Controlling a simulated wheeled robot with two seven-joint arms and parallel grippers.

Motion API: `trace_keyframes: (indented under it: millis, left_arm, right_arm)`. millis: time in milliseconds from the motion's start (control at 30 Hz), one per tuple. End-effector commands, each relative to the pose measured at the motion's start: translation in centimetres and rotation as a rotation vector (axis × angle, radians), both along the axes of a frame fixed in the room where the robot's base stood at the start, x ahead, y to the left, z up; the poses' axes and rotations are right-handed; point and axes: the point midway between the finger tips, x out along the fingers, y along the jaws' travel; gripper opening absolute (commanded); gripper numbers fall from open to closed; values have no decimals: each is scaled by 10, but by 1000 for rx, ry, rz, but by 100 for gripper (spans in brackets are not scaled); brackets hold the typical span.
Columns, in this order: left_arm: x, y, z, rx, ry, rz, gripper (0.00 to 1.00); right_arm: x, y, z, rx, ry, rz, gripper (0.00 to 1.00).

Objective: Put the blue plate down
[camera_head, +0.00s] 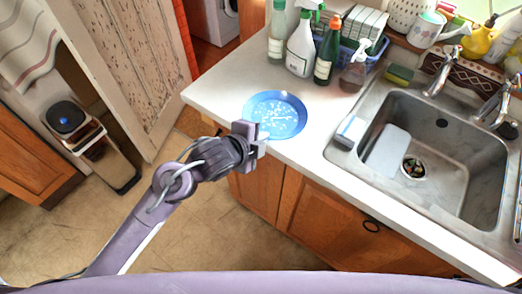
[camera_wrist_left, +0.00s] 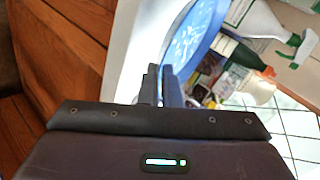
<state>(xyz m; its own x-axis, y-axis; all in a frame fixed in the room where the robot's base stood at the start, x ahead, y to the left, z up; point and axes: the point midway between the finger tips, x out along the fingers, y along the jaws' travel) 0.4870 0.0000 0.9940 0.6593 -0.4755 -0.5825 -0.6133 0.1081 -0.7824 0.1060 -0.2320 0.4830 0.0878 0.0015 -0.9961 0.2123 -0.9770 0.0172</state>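The blue plate (camera_head: 275,114) with small white speckles is over the front left part of the white counter, its near edge by the counter's front edge. I cannot tell whether it rests on the counter or is just above it. My left gripper (camera_head: 256,138) is at the plate's near left rim. In the left wrist view, the gripper's fingers (camera_wrist_left: 161,84) are close together with the rim of the plate (camera_wrist_left: 190,40) between their tips, so it looks shut on the rim. My right gripper is not in view.
Behind the plate stand a white spray bottle (camera_head: 300,49), a dark green bottle (camera_head: 327,54) and a blue basket (camera_head: 367,57). The counter (camera_head: 222,88) left of the plate is clear.

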Motion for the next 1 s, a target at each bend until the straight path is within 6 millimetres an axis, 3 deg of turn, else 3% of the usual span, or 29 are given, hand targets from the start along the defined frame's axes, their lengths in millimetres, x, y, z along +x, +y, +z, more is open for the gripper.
trace_keyframes:
  millis: [400,667,700,833,1000]
  left_arm:
    - [0,0,-47,-3,-1,1,0]
    - [0,0,-50,-2,-3,0,0]
    - [0,0,-51,0,-1,0,9]
    - [0,0,-51,0,-1,0,26]
    - [0,0,-51,0,-1,0,26]
  right_arm:
    - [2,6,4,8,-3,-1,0]
    - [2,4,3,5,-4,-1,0]
    - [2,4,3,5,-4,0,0]
    - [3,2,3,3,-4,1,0]
    - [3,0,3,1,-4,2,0]
